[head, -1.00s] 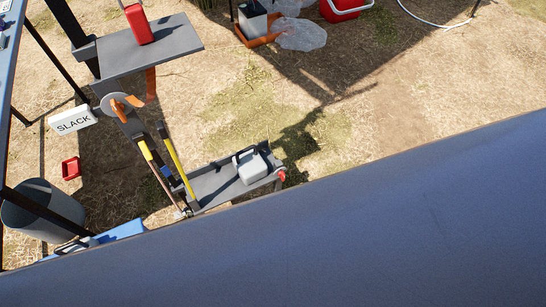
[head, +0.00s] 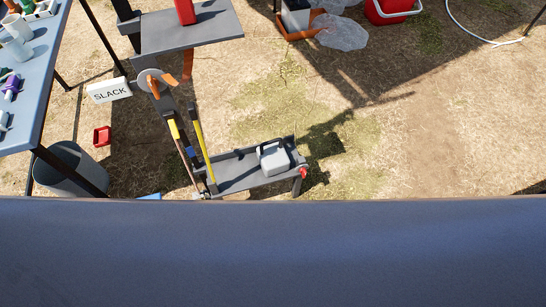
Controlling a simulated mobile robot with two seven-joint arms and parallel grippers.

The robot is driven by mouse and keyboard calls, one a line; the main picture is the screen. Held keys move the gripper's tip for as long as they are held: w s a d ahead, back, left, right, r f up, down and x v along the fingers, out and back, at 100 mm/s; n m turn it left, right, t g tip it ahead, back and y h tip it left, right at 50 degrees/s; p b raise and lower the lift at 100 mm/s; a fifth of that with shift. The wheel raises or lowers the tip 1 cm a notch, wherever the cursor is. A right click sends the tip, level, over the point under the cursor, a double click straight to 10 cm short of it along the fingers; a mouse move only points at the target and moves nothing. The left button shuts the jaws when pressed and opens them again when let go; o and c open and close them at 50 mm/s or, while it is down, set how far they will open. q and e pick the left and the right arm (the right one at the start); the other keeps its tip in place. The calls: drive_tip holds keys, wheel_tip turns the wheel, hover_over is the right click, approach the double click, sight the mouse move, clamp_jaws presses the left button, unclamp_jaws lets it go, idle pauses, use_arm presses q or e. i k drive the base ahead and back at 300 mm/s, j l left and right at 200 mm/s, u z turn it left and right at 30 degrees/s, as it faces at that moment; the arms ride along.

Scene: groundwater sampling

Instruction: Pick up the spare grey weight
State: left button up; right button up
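A light grey block-shaped weight (head: 273,160) with a dark handle sits on a low dark grey shelf (head: 236,181), towards the shelf's right end in the head view. It looks upright and nothing holds it. Neither of my grippers is in view, so I cannot see whether they are open or shut.
A stand with a SLACK sign (head: 109,90) and an upper shelf (head: 205,32) rises left of the weight. Yellow-marked bars (head: 201,140) lean beside it. A table (head: 40,75) and grey bin (head: 70,168) are left. A close blue-grey surface blocks the bottom. Ground at right is mostly clear.

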sight(272, 156)
drive_tip(key=i+l+u, duration=0.25)
drive_tip(key=l, duration=0.35)
drive_tip(key=i+l+u, duration=0.25)
drive_tip(key=i+l, duration=0.15)
drive_tip(key=l, duration=0.3)
drive_tip(key=i+l+u, duration=0.15)
drive_tip(key=l, duration=0.2)
